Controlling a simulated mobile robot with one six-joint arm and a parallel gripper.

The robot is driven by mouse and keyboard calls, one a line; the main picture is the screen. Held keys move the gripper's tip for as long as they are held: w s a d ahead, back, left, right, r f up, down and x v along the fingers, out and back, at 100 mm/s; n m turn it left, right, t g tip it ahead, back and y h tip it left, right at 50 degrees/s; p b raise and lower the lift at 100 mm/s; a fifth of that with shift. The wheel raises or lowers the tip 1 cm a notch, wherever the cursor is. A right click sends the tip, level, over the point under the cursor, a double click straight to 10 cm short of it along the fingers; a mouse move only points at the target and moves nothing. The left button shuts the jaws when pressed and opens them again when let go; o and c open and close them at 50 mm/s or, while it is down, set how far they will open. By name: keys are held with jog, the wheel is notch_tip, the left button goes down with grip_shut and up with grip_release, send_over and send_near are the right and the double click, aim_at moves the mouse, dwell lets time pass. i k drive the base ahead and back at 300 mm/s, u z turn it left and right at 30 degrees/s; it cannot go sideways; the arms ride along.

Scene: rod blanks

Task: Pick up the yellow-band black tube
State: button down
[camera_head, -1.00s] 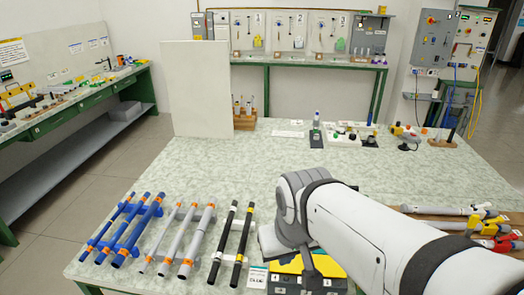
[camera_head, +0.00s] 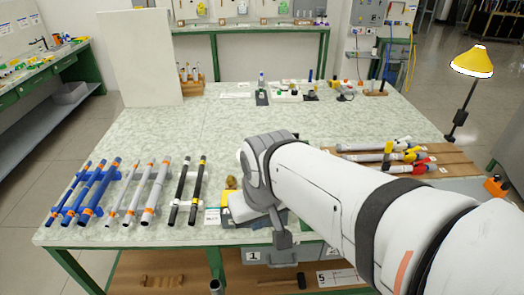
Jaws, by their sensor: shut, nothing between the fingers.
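Two black tubes lie side by side on a white rack on the near part of the table. The yellow-band black tube (camera_head: 199,182) is the right one, with yellow bands near both ends. The other black tube (camera_head: 179,188) has pale bands. My gripper (camera_head: 282,240) hangs at the end of my white arm, to the right of the tubes and near the table's front edge. It is apart from both tubes and holds nothing. My wrist partly hides it, and its fingertips are hard to make out.
Grey tubes (camera_head: 155,190) and blue tubes (camera_head: 98,190) with orange bands lie on racks to the left. A small white card (camera_head: 212,216) lies right of the black tubes. A white panel (camera_head: 150,60) stands behind. The middle of the table (camera_head: 235,130) is clear.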

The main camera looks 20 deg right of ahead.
aim_at(194, 207)
jog(key=z, duration=2.65)
jog(key=k, duration=2.05)
jog(key=u, duration=0.9)
jog(key=i, duration=1)
jog(key=u, duration=0.05)
